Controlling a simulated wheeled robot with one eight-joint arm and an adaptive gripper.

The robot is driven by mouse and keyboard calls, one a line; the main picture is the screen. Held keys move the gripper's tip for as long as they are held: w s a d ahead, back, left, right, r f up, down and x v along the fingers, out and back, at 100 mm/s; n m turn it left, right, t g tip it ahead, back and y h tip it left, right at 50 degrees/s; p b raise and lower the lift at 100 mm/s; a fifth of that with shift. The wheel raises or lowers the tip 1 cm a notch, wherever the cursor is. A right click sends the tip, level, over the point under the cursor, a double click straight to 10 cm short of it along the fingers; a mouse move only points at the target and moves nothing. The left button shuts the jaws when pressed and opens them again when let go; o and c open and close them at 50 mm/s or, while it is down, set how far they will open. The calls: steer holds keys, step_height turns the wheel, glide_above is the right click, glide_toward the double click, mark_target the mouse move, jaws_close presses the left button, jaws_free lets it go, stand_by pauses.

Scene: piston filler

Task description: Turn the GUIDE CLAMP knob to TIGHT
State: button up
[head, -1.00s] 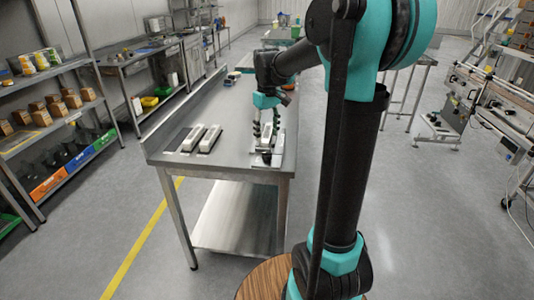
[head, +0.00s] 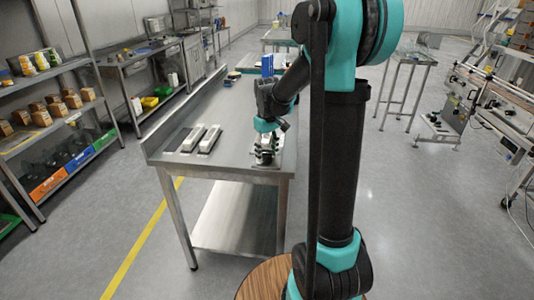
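My gripper (head: 266,157) points down over a small fixture at the front right corner of the steel table (head: 225,167). Its dark fingers stand around or just in front of the fixture's near end and hide most of it. A strip of the fixture's pale base (head: 281,152) shows to the right of the fingers. I cannot make out the GUIDE CLAMP knob or its TIGHT mark; they are too small or hidden by the gripper. I cannot tell whether the fingers are open or shut, or whether they touch anything.
Two long white blocks (head: 209,139) lie on dark mats left of the gripper. Blue upright items (head: 267,65) stand at the table's far end. A shelf rack (head: 60,120) stands at the left and a conveyor (head: 500,105) at the right. The table's middle is clear.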

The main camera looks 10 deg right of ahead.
steer(key=c, duration=0.9)
steer(key=shift+m, duration=0.3)
steer(key=m, duration=0.3)
steer(key=shift+m, duration=0.4)
steer(key=m, duration=0.4)
steer(key=shift+m, duration=0.3)
steer(key=m, duration=0.8)
steer(key=shift+m, duration=0.6)
